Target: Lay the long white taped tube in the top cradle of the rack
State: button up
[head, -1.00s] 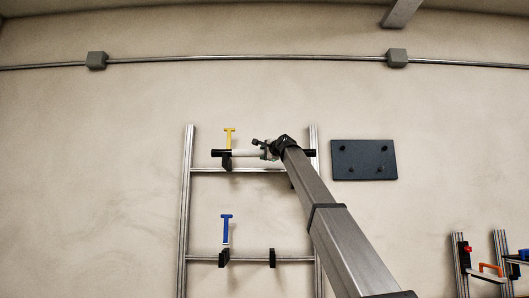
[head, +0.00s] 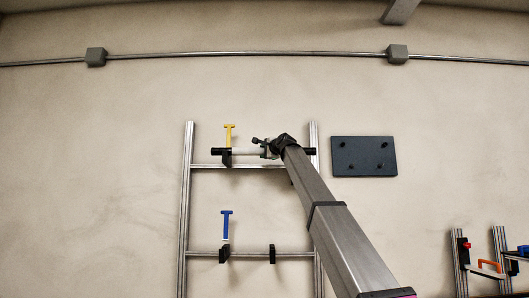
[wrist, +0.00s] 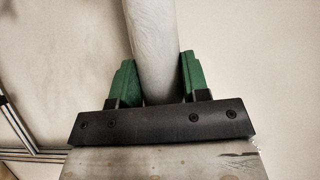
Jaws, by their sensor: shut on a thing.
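The long white tube (head: 241,152) with black ends lies level across the upper part of the rack (head: 185,210), just above or at its top crossbar. My gripper (head: 268,148) is shut on the tube right of its middle. In the wrist view the green fingers (wrist: 155,82) stand on both sides of the white tube (wrist: 152,40). The black top cradle (head: 226,160) shows under the tube's left part, below a yellow T-shaped piece (head: 229,132). I cannot tell whether the tube touches the cradle. My arm hides the right side of the top bar.
A lower crossbar carries two black cradles (head: 223,254) (head: 272,254) and a blue T-shaped piece (head: 226,224). A dark panel (head: 363,157) is on the wall right of the rack. Another stand with coloured parts (head: 487,265) is at lower right. A conduit (head: 250,56) runs above.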

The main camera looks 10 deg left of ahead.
jog(key=shift+f, duration=0.1)
jog(key=o, duration=1.2)
jog(key=v, duration=1)
jog(key=shift+s+d, duration=0.25)
jog(key=shift+d, duration=0.05)
